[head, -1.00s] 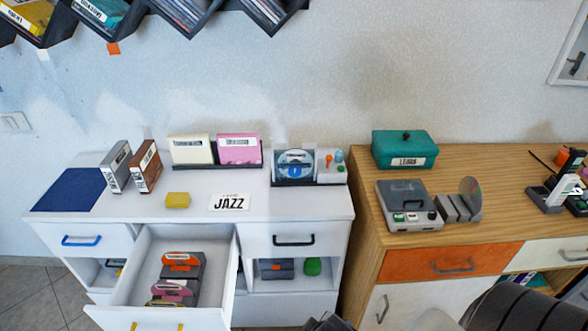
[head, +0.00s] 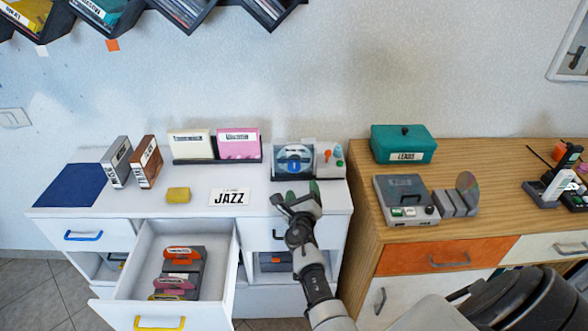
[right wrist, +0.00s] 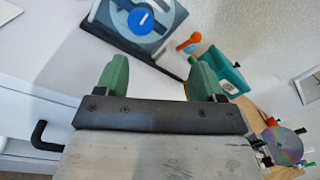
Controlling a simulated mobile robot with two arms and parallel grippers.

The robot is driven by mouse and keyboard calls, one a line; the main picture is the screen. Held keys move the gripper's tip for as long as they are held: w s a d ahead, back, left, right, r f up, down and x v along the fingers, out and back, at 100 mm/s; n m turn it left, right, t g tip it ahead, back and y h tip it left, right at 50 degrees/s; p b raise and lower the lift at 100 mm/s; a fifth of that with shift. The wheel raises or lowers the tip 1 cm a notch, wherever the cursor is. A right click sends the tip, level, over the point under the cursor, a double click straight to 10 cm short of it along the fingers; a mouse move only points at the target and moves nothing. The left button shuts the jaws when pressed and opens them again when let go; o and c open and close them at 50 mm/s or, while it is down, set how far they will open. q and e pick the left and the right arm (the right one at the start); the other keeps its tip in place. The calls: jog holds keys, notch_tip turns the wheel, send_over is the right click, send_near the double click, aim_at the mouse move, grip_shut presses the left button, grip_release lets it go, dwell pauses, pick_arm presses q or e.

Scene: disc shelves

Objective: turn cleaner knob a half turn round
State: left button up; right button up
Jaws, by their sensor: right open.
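The disc cleaner (head: 278,173) stands at the back right of the white cabinet top. It is a dark stand with a pale disc and a round blue knob (head: 294,164) in the middle, bearing a white mark. In the right wrist view the knob (right wrist: 141,21) is at the top, beyond the fingertips, its white mark slanted. My right gripper (head: 299,192) is in front of the cleaner, over the cabinet's front part. Its green fingers (right wrist: 160,76) are apart, with nothing between them, and do not touch the knob. My left gripper is not in view.
A small unit with orange and teal pegs (head: 331,160) stands right beside the cleaner. A JAZZ card (head: 229,198) and a yellow block (head: 178,195) lie to the left. An open drawer (head: 125,285) holding cartridges juts out. A wooden cabinet (head: 362,205) stands to the right.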

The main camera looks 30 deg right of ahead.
aim_at(294, 168)
jog(key=w+n, duration=0.1)
jog(key=w+a+f+n+y, duration=0.1)
jog(key=n, duration=0.1)
jog(key=shift+w+d+t+y+b, duration=0.15)
jog(key=shift+w+t+y+b, duration=0.15)
jog(key=b+x, duration=0.6)
jog(key=x, duration=0.2)
jog(key=shift+w+d+f, duration=0.15)
jog(key=shift+f, duration=0.05)
jog(key=shift+w+d+r+b, duration=0.25)
jog(key=shift+w+d+b, duration=0.15)
jog(key=shift+w, duration=0.25)
jog(key=c, duration=0.9)
